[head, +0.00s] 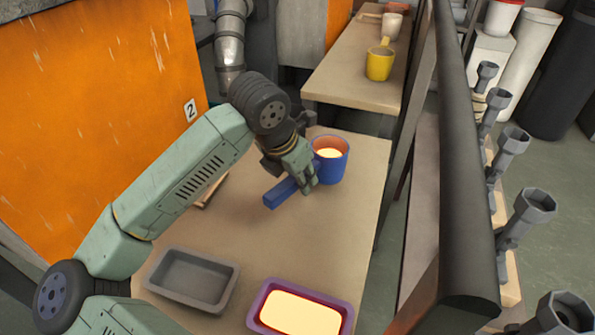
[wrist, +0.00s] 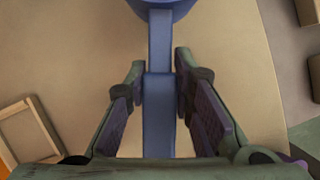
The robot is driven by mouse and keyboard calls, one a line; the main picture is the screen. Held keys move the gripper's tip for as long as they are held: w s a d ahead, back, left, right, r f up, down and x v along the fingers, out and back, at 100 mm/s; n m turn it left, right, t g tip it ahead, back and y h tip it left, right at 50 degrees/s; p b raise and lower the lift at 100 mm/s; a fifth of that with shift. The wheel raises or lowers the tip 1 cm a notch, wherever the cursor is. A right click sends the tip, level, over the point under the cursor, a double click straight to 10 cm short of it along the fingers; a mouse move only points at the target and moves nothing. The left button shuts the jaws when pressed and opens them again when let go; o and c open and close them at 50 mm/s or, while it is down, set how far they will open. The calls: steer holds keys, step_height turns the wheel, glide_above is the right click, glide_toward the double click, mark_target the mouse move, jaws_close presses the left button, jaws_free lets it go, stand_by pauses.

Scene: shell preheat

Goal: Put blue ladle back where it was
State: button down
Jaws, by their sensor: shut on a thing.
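The blue ladle (head: 331,174) is upright near the far right part of the near table (head: 345,225), with glowing orange-yellow content in its cup. Its handle points toward the left front. My gripper (head: 306,178) is shut on that handle, close to the cup. In the wrist view the blue ladle (wrist: 158,120) runs between the two fingers of my gripper (wrist: 160,80), with the cup cut off at the top edge. I cannot tell whether the ladle's base touches the table.
A grey empty tray (head: 192,279) and a purple tray (head: 261,295) with glowing content are at the table's front. A wooden frame (wrist: 22,137) lies at left. A yellow ladle (head: 379,66) stands on the far table. A dark rail (head: 462,150) runs along the right.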

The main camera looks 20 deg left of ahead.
steer(key=w, duration=0.1)
steer(key=w+a, duration=0.2)
steer(key=shift+w+f+p, duration=0.2)
steer(key=shift+f+p, duration=0.1)
step_height(320, 180, down, 3)
steer(key=shift+r+p, duration=0.1)
steer(key=shift+p, duration=0.35)
steer(key=shift+f, duration=0.2)
steer(key=shift+f+b, duration=0.2)
steer(key=shift+b, duration=0.15)
steer(key=c, duration=1.4)
jaws_free()
steer(key=shift+r, duration=0.1)
